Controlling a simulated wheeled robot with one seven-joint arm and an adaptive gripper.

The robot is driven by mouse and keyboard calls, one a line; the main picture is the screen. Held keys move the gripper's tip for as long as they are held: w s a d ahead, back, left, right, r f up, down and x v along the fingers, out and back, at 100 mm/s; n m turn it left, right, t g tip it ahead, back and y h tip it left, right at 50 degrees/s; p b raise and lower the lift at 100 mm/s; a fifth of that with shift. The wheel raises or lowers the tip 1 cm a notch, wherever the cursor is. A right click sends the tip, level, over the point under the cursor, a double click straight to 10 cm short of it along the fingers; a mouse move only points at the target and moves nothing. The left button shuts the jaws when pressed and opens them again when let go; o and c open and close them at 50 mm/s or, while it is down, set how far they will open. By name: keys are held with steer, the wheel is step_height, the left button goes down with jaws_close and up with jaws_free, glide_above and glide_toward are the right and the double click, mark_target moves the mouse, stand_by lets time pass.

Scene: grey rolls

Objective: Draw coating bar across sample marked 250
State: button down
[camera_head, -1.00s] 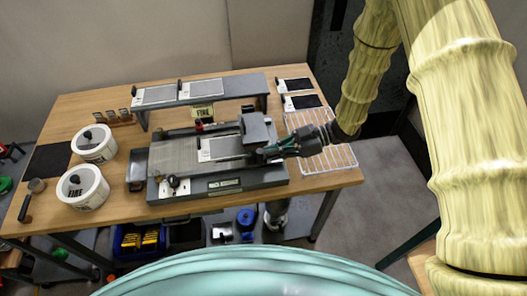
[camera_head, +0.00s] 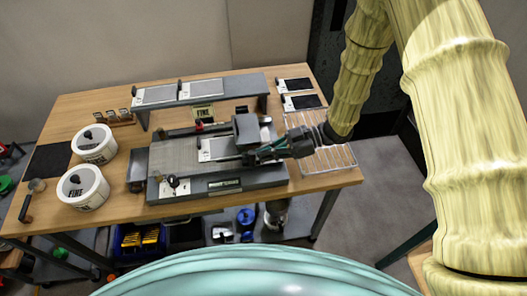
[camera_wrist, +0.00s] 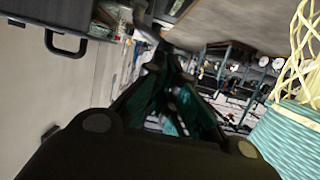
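The coating machine (camera_head: 160,160) sits at the front right of the wooden table. On its bed lies a sample card (camera_head: 218,149) with a pale label strip at its left; its mark is too small to read. A dark block-like carriage with the coating bar (camera_head: 246,128) stands over the card's right part and hides some of it. My gripper (camera_head: 252,156) reaches in from the right, low against the front of this carriage. In the wrist view my gripper's fingers (camera_wrist: 165,75) slant toward each other; what lies between their tips is too dark to tell.
A grey raised shelf (camera_head: 222,91) behind the machine carries two sheets. Two white tubs (camera_head: 82,188) stand at the left. A white wire rack (camera_head: 325,160) lies right of the machine under my arm. Two cards (camera_head: 294,84) lie at the back right.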

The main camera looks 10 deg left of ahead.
steer(key=s+a, duration=0.3)
steer(key=a, duration=0.8)
steer(key=shift+s+a+p, duration=0.2)
steer(key=shift+s+p, duration=0.15)
stand_by(3.9)
steer(key=shift+w+d, duration=0.1)
steer(key=shift+d, duration=0.1)
steer(key=shift+w+d, duration=0.3)
steer(key=shift+d, duration=0.6)
steer(key=shift+w+d, duration=0.25)
steer(key=shift+d, duration=0.6)
